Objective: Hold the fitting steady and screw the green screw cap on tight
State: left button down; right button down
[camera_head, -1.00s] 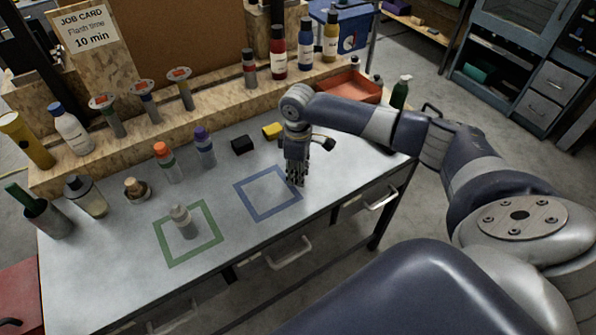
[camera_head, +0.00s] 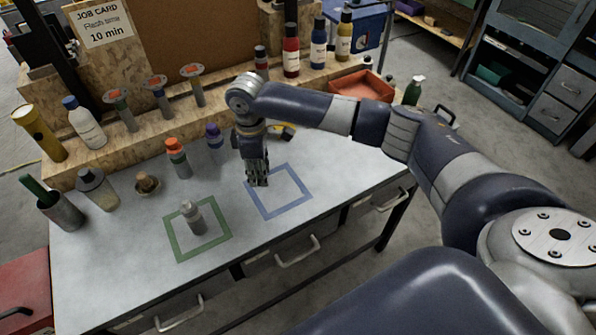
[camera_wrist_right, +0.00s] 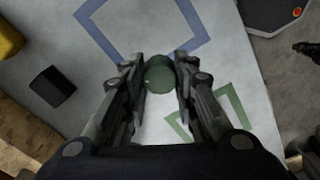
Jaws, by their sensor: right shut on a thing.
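The fitting is most likely the small grey upright piece (camera_head: 192,217) standing inside the green outline (camera_head: 228,240) on the bench, in the head view. My right gripper (camera_head: 258,182) is above the bench at the left edge of the blue outline, to the right of the fitting and apart from it. In the right wrist view its fingers (camera_wrist_right: 160,85) are closed on the round green screw cap (camera_wrist_right: 159,74), seen from above. The cap is hidden by the fingers in the head view. The fitting does not show clearly in the wrist view. My left gripper is not in view.
The blue outline (camera_head: 300,185) is empty. An orange-capped bottle (camera_head: 178,158), a purple-capped bottle (camera_head: 214,143), a small brown piece (camera_head: 147,184) and a black block (camera_wrist_right: 47,87) stand around. A wooden shelf with bottles runs behind. The bench front is clear.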

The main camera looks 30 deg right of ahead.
jog(key=a+r+n, duration=0.3)
jog(key=a+r, duration=0.3)
jog(key=a, duration=0.3)
jog(key=a+r+n, duration=0.3)
jog(key=a+r, duration=0.3)
jog(key=a, duration=0.3)
jog(key=shift+s+a+r+n, duration=0.2)
jog(key=shift+s+a+n, duration=0.2)
jog(key=shift+s, duration=0.05)
